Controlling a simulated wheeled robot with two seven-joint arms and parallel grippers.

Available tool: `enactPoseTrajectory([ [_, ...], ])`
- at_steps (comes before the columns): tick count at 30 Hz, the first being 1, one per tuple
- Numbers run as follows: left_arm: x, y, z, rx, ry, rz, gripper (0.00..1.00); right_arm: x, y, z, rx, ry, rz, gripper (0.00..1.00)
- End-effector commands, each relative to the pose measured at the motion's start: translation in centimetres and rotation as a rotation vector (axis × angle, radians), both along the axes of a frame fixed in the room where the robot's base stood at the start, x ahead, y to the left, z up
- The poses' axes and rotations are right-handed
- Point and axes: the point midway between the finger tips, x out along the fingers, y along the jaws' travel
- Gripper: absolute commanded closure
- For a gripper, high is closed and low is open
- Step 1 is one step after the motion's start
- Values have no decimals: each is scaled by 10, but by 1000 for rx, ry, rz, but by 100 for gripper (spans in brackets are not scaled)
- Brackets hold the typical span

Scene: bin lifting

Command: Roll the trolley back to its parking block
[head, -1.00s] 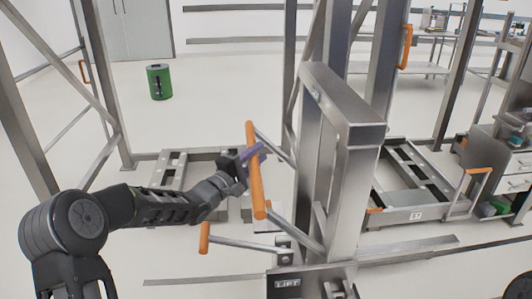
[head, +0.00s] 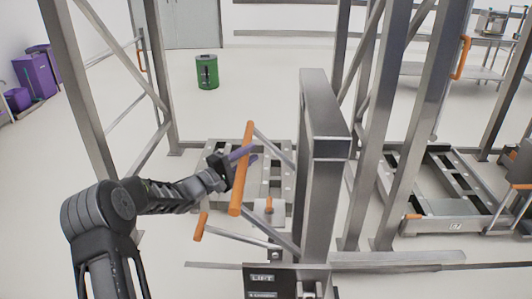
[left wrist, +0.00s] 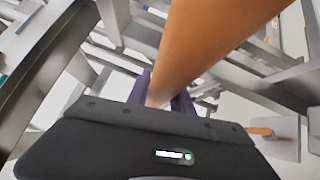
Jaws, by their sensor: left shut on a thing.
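The trolley appears to be the tall grey metal post (head: 328,170) with a panel marked LIFT (head: 270,278) at its foot and an orange handle bar (head: 243,170) on grey rods. My left gripper (head: 243,156) is shut around this bar, on its middle part. In the left wrist view the orange bar (left wrist: 215,35) runs down between the purple fingers (left wrist: 165,97). A lower orange grip (head: 201,226) sits on another rod. I cannot make out a parking block for certain. My right gripper is out of view.
Low grey frames lie on the floor behind the handle (head: 205,165) and at the right (head: 425,225). Upright rack posts (head: 402,130) stand beyond the trolley. A green bin (head: 207,72) and purple boxes (head: 35,76) are farther back. Open floor lies around the green bin.

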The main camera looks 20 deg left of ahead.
Motion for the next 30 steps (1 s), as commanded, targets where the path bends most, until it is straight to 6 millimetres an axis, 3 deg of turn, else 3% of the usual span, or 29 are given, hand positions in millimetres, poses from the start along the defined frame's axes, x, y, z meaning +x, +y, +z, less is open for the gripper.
enactPoseTrajectory([
  [1, -3, 19, 6, 2, -5, 23, 100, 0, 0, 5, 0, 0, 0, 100],
  [9, -13, 48, 6, 2, -6, 17, 100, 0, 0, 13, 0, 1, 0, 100],
  [26, -15, 47, 6, -2, -11, -5, 100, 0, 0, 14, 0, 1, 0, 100],
  [27, -15, 47, 6, -2, -11, -5, 71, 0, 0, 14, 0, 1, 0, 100],
  [30, -15, 49, 5, 0, -9, -2, 63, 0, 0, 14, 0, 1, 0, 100],
])
